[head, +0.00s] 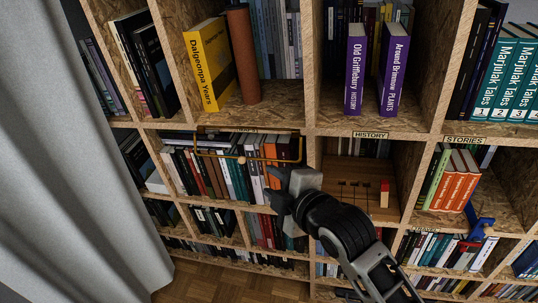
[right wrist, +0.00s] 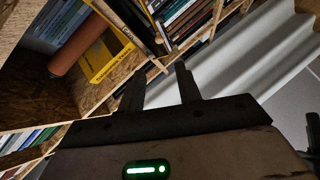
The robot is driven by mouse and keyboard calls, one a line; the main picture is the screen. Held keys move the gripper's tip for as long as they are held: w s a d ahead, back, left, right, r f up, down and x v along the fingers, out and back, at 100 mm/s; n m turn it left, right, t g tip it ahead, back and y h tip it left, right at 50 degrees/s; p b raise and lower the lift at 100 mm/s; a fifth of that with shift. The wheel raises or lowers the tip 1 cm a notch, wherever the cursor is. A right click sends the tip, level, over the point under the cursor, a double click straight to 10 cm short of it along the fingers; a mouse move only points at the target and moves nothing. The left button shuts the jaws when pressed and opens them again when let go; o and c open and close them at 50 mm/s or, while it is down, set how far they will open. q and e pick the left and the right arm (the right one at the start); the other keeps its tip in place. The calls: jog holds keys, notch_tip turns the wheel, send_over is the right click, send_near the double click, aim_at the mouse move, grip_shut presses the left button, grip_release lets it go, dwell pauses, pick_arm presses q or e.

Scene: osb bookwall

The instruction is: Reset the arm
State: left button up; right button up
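My right arm (head: 345,230) reaches in from the bottom right of the head view, in front of the bookwall. Its gripper (head: 274,187) is in front of the middle shelf row, near the right end of a row of books. In the right wrist view the two dark fingers of this gripper (right wrist: 160,85) stand apart with nothing between them, so it is open and empty. The bookwall shows past the fingertips, apart from them as far as I can tell. My left gripper is not in view.
A yellow book (head: 209,65) and a brown cylinder (head: 243,55) stand on the upper shelf, with two purple books (head: 355,70) to the right. A brass rail (head: 245,159) crosses the books near my gripper. Orange books (head: 460,185) stand right. A grey curtain (head: 60,170) hangs left.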

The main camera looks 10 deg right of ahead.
jog(key=s+d+f+m+g+h, duration=0.1)
jog(key=s+d+f+m, duration=0.3)
jog(key=s+f+m, duration=0.4)
jog(key=s+d+f+m+g+h, duration=0.1)
jog(key=s+d+f+m+h, duration=0.1)
jog(key=s+d+f+m, duration=0.3)
jog(key=s+f+m, duration=0.3)
jog(key=s+f, duration=0.1)
jog(key=f, duration=0.3)
jog(key=shift+s+f, duration=0.15)
jog(key=shift+s, duration=0.1)
jog(key=shift+d, duration=0.1)
grip_shut()
jog(key=shift+w, duration=0.1)
dwell(0.4)
